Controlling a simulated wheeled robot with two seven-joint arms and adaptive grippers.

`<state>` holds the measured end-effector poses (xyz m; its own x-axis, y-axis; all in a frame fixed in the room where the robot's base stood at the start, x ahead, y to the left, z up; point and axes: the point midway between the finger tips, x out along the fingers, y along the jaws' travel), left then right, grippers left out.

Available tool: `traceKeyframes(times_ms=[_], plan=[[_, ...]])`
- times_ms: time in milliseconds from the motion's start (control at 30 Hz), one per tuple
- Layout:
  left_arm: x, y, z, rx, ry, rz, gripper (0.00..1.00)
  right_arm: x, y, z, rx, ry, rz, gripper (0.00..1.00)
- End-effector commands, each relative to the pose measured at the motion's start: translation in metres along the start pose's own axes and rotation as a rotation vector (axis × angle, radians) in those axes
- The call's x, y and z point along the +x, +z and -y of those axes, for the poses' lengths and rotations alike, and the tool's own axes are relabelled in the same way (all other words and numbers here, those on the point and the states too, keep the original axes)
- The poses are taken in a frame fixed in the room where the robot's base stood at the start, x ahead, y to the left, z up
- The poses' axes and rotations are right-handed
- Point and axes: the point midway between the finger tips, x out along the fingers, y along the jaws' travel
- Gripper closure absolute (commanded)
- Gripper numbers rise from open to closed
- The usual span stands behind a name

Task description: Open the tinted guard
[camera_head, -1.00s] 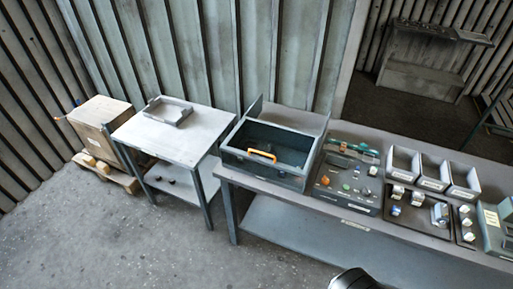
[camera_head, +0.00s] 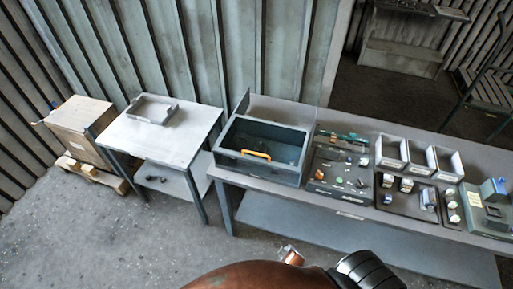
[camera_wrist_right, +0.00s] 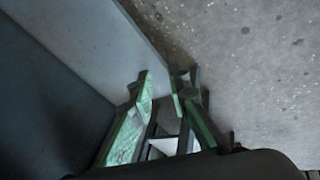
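The dark teal blower housing (camera_head: 285,177) stands on the left end of the long bench in the head view. Its top looks dark; the tinted guard (camera_head: 275,137) appears to lie down over it, though its surface is hard to tell from the interior. My left gripper is not in view.
A control panel (camera_head: 338,172) stands right of the housing, followed by open bins (camera_head: 418,158) and small parts. A side table (camera_head: 180,140) with a grey tray (camera_head: 152,110) stands left. A wooden crate (camera_head: 80,125) is further left. The floor before the bench is clear.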

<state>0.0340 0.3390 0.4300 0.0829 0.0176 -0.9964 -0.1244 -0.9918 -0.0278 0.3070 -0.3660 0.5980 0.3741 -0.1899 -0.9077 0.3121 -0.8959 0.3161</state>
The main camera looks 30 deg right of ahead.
Motion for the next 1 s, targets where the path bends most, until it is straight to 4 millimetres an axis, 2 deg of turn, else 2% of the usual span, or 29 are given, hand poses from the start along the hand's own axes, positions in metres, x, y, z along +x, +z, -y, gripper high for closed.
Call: traceKeyframes(times_ms=[33, 133, 300, 533, 600, 700, 900, 1000], plan=[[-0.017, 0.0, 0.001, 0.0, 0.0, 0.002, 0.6, -0.038, -0.038, -0.032, -0.016, 0.054, -0.036, 0.84], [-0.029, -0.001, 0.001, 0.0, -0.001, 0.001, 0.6, -0.093, -0.086, -0.078, -0.037, 0.149, -0.074, 0.84], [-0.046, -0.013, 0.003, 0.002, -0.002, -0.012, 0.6, -0.179, -0.138, -0.138, -0.044, 0.286, -0.121, 0.84], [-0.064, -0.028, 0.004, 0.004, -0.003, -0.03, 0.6, -0.282, -0.201, -0.203, -0.103, 0.5, -0.201, 0.84], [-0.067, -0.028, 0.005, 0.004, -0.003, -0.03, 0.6, -0.303, -0.225, -0.216, -0.159, 0.581, -0.231, 0.84], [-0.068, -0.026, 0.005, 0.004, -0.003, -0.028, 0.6, -0.321, -0.258, -0.225, -0.26, 0.683, -0.273, 0.84], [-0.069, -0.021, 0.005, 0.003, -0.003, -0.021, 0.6, -0.338, -0.319, -0.22, -0.477, 0.834, -0.346, 0.84], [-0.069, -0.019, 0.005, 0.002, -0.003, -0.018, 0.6, -0.341, -0.34, -0.213, -0.559, 0.879, -0.37, 0.84]])
